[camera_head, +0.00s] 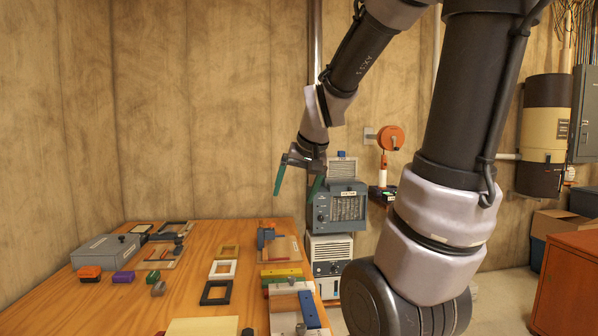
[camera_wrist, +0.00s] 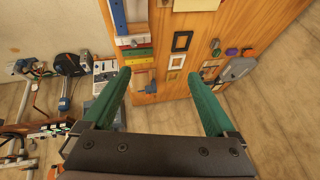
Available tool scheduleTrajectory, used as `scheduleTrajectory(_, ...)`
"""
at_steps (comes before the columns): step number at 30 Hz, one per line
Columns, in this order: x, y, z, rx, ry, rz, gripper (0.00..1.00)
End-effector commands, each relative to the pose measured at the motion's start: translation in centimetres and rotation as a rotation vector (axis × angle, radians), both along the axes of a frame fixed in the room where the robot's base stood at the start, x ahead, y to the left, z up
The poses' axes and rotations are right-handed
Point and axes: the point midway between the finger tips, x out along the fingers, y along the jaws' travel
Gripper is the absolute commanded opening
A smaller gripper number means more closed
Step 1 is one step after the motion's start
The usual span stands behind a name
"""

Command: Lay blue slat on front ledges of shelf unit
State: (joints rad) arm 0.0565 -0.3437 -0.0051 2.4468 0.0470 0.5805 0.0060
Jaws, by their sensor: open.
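The blue slat (camera_head: 309,310) lies near the right front edge of the wooden table, lengthwise, beside a group of white, red and wooden parts (camera_head: 283,306). The slat also shows at the top of the wrist view (camera_wrist: 118,15). Those parts may be the shelf unit; I cannot make out its front ledges. My gripper (camera_head: 297,182) is raised above the table's far right end, with green fingers pointing down. In the wrist view its fingers (camera_wrist: 158,76) are spread wide with nothing between them. It is well apart from the blue slat.
Yellow and green bars (camera_head: 281,272) lie behind the slat. Several frames (camera_head: 216,292), small blocks (camera_head: 123,277) and a grey box (camera_head: 105,250) occupy the table (camera_head: 190,262). Grey machines (camera_head: 338,207) stand beyond its right end. Bare wood shows at left front.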

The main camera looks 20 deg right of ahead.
Motion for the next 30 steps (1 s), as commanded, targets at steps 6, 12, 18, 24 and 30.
scheduleTrajectory(6, -7.4, 2.7, 5.2, 0.07, -0.054, 0.02, 0.92)
scheduleTrajectory(12, -10.9, 3.7, 6.6, 0.102, -0.066, 0.029, 0.92)
scheduleTrajectory(18, -11.3, 3.9, 6.6, 0.107, -0.064, 0.031, 0.92)
scheduleTrajectory(24, -11.3, 3.9, 6.7, 0.107, -0.065, 0.03, 0.92)
scheduleTrajectory(30, -11.3, 3.9, 6.7, 0.107, -0.066, 0.03, 0.92)
